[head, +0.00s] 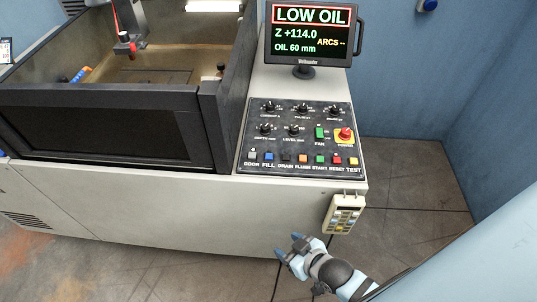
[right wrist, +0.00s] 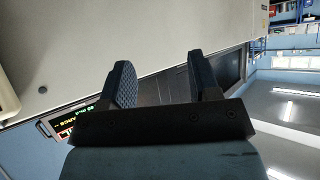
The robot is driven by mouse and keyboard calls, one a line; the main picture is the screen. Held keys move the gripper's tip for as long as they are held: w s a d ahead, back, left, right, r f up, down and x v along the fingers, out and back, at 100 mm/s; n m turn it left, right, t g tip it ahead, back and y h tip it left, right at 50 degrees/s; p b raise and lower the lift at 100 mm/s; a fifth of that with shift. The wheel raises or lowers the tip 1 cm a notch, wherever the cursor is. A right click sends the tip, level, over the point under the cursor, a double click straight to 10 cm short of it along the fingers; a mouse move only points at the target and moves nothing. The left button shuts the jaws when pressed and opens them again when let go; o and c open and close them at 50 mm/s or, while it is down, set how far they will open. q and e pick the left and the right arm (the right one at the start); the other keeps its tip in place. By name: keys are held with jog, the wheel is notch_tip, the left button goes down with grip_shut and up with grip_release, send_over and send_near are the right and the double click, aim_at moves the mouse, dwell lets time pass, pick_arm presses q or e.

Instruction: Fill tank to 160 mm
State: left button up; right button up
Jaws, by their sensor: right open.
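The machine's tank (head: 150,77) is at the upper left of the head view, with dark walls and a tan inside. The screen (head: 308,32) reads LOW OIL, Z +114.0, ARCS -- and OIL 60 mm. The control panel (head: 258,140) holds several knobs, including the LEVEL knob (head: 294,129), and a bottom row of buttons. The blue FILL button (head: 269,156) is second from left. My right gripper (head: 290,246) is open and empty, low in front of the cabinet and below the panel. Its two fingers (right wrist: 160,85) stand apart in the right wrist view. My left gripper is not in view.
A handheld pendant (head: 342,214) hangs at the cabinet's front right corner. The red POWER knob (head: 345,134) and green FAN switch (head: 320,133) are on the panel's right. A blue wall (head: 400,85) stands behind. Floor (head: 415,190) is clear right of the cabinet.

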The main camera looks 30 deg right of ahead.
grip_shut()
dwell(1.6)
